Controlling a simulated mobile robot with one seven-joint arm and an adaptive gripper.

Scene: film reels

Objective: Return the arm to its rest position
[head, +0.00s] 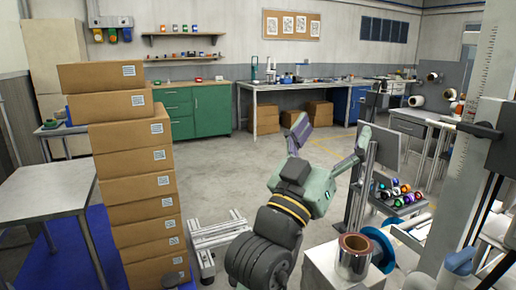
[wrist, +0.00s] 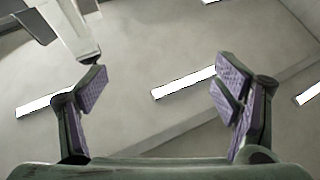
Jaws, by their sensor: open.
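My gripper (head: 328,140) is raised in the middle of the head view, to the right of the stacked boxes, with its two fingers spread wide. In the wrist view my gripper (wrist: 158,88) shows both purple-padded fingers apart with nothing between them. Behind them is a pale ceiling with bright strip lights, so the gripper points upward. My arm comes up from the bottom of the head view.
A tall stack of cardboard boxes (head: 133,190) stands at left beside a grey table (head: 40,192). Colourful spools (head: 398,194) lie at right. The floor beyond is open.

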